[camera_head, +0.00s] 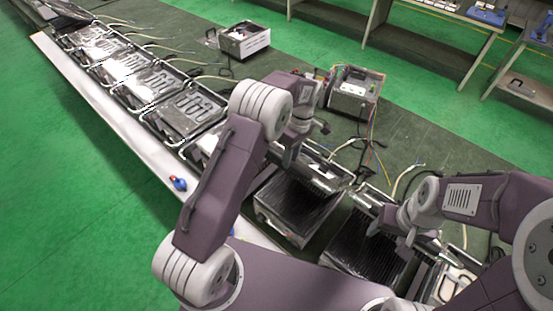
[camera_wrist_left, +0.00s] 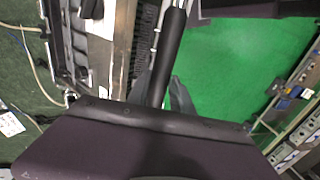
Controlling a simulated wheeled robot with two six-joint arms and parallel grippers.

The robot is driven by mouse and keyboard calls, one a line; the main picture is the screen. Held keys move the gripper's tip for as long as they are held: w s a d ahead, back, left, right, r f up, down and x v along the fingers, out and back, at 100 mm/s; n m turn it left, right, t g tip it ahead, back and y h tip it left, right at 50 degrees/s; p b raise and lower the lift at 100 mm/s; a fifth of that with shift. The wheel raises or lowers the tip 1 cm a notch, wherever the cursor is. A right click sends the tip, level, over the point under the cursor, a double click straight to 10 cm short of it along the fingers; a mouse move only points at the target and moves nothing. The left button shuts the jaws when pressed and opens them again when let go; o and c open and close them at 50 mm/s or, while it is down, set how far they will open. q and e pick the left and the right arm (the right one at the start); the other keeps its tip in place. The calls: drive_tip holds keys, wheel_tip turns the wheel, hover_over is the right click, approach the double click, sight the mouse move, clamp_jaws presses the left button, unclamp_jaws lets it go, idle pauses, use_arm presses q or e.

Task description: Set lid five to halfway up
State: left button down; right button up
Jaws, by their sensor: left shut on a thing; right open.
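A row of heating units with lids runs from upper left to lower right in the head view. I see no numbers, so I cannot tell which lid is five. My left gripper (camera_head: 287,158) is beside a raised lid (camera_head: 325,172) above an open box with a dark ribbed inside (camera_head: 292,208). In the left wrist view, its grey fingers (camera_wrist_left: 163,92) are shut around a black bar handle (camera_wrist_left: 170,55). My right gripper (camera_head: 392,231) is open over another open box (camera_head: 355,250). My left arm hides part of the row.
Several units with silver tops (camera_head: 188,112) lie flat at upper left. A small blue object (camera_head: 178,183) sits on the pale front edge (camera_head: 115,125). A control box (camera_head: 353,92) with loose wires and a white box (camera_head: 245,40) stand behind. Green floor is clear at left.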

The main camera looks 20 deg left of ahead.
use_arm(q)
drive_tip(key=shift+w+d+r, duration=0.15)
drive_tip(key=shift+w+d, duration=0.3)
drive_tip(key=shift+w, duration=0.25)
use_arm(e)
drive_tip(key=shift+w+a+r, duration=0.15)
drive_tip(key=shift+w+a, duration=0.15)
use_arm(q)
drive_tip(key=c, duration=1.4)
unclamp_jaws()
drive_tip(key=shift+o, duration=1.4)
drive_tip(key=shift+w+d, duration=0.15)
drive_tip(key=shift+w, duration=0.45)
use_arm(e)
drive_tip(key=shift+w+d, duration=0.35)
drive_tip(key=shift+w, duration=0.25)
use_arm(q)
drive_tip(key=shift+s, duration=0.1)
use_arm(e)
drive_tip(key=shift+s, duration=0.1)
